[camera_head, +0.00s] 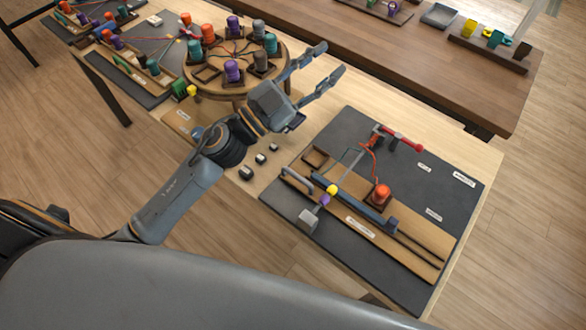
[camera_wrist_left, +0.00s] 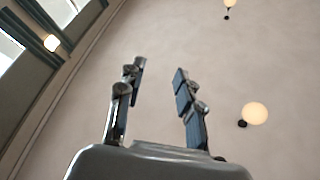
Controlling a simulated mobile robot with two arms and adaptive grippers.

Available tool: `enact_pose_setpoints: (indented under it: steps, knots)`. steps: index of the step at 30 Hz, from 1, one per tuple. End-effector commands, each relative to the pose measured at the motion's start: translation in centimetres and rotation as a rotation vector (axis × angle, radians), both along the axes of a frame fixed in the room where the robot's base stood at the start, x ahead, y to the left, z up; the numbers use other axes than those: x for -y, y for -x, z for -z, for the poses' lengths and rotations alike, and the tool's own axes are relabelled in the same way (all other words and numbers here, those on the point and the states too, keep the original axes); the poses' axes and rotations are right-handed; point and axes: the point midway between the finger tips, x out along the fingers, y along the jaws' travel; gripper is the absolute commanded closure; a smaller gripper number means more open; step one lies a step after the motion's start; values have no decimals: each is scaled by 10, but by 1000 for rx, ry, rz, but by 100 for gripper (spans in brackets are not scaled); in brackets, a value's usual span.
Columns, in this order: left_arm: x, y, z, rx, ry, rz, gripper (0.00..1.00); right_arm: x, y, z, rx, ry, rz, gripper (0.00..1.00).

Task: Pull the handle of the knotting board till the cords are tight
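The knotting board (camera_head: 412,250) is a wooden board lying on a dark mat at the right of the head view. A grey bar-shaped handle (camera_head: 297,180) stands at its left end, beside a long blue-grey slide (camera_head: 352,205). A thin green-grey cord (camera_head: 352,157) and a red cord (camera_head: 373,160) run above the board; I cannot tell how tight they are. A red bobbin (camera_head: 381,194) stands on the board. My left gripper (camera_head: 323,62) is open and empty, up and left of the board, apart from the handle. My right gripper is not in view.
A round braiding stand (camera_head: 287,64) with several coloured bobbins is behind my left arm. Small dark blocks (camera_head: 247,173) lie on the pale table left of the mat. A red-handled tool (camera_head: 402,141) is at the mat's back. A brown table (camera_head: 400,60) stands behind.

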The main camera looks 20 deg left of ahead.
Motion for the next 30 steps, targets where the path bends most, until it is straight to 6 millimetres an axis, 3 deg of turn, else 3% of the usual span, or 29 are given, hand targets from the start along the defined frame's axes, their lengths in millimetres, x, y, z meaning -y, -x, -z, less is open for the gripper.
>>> enact_pose_setpoints:
  steps: [2, 4, 6, 9, 11, 15, 21, 25, 30]
  knots:
    - [28, 14, -4, 61, -118, 175, 64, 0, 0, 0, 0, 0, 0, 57]
    - [47, 29, 5, 73, -238, 323, 64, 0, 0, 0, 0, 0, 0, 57]
    - [58, 41, 22, 52, -376, 455, 64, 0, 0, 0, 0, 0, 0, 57]
    - [58, 54, 58, -35, -597, 607, 64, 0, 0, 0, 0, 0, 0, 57]
    - [47, 58, 82, -119, -738, 671, 64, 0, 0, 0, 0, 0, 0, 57]
    - [-3, 59, 130, -372, -1041, 724, 64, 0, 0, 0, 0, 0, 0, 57]
    - [-73, 56, 156, -680, -1294, 660, 64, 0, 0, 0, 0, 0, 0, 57]
    - [-91, 56, 160, -759, -1343, 632, 64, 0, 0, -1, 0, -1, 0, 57]
    - [-86, 57, 175, -773, -1347, 634, 64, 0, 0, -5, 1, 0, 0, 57]
